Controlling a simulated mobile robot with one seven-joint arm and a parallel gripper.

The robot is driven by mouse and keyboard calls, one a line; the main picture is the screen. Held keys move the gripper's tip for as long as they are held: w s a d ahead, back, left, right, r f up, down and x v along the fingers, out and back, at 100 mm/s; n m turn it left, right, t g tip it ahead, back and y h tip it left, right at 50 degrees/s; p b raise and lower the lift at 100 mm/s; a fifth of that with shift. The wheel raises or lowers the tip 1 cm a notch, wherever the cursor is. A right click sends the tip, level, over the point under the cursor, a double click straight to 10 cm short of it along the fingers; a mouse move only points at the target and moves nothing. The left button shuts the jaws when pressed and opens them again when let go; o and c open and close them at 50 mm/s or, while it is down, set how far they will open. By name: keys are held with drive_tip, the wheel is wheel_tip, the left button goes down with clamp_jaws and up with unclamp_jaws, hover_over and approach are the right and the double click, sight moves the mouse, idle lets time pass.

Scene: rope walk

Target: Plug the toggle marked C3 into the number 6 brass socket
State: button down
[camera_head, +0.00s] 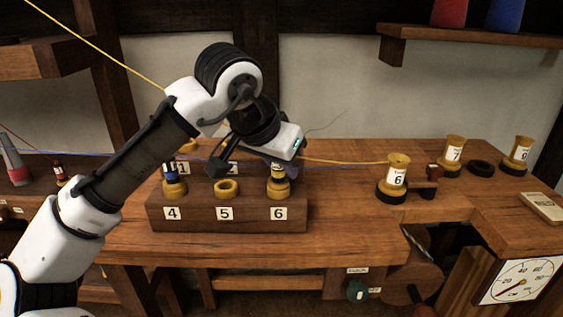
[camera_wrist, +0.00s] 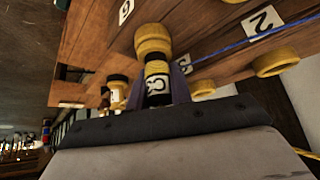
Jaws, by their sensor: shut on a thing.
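The toggle marked C3 (camera_wrist: 157,85) is a dark cylinder with a white label. My gripper (camera_head: 279,166) is shut on it; it also shows in the wrist view (camera_wrist: 160,100). The number 6 brass socket (camera_head: 279,189) is at the front right of the wooden socket block, above its 6 label. In the wrist view the socket (camera_wrist: 152,40) lines up with the toggle's end. The toggle is at the socket's mouth, but I cannot tell how far in it sits. My gripper hides most of the toggle in the head view.
The number 5 socket (camera_head: 226,188) is an empty brass ring. A blue-topped toggle (camera_head: 172,179) stands at number 4. A yellow cord runs right to a brass post marked 6 (camera_head: 398,175). A blue cord (camera_wrist: 235,46) crosses the block. The bench is clear at the front.

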drive_tip(key=shift+f, duration=0.15)
drive_tip(key=c, duration=1.5)
unclamp_jaws()
drive_tip(key=shift+c, duration=0.2)
drive_tip(key=shift+p+v, duration=0.8)
drive_tip(key=shift+v, duration=0.2)
drive_tip(key=p+v, duration=0.6)
drive_tip(key=v, duration=0.3)
drive_tip(key=shift+p, duration=0.3)
